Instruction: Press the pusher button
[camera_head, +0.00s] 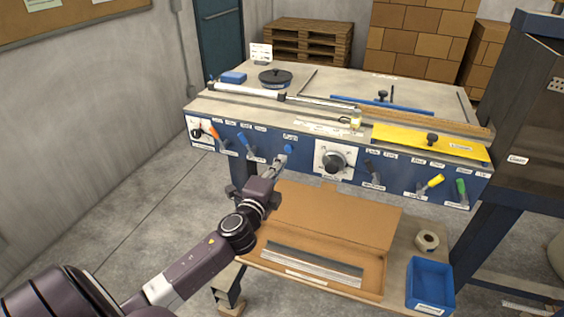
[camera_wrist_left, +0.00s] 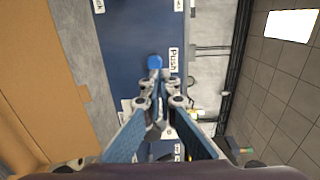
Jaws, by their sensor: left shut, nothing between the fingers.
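The blue pusher button (camera_head: 288,149) is on the dark blue front panel of the laminating machine (camera_head: 250,135). In the left wrist view the blue button (camera_wrist_left: 155,61) sits beside a white label that reads "Push". My left gripper (camera_head: 281,161) is shut and empty, with its fingertips pointing at the button from just in front and below. In the left wrist view the fingertips (camera_wrist_left: 157,76) overlap the button's lower edge, and I cannot tell whether they touch it. My right gripper is not in view.
The panel also has an orange lever (camera_head: 212,131), a black dial (camera_head: 334,161), a yellow lever (camera_head: 431,184) and a green lever (camera_head: 461,190). Below stand an open cardboard box (camera_head: 335,215), a tape roll (camera_head: 427,240) and a blue bin (camera_head: 430,284).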

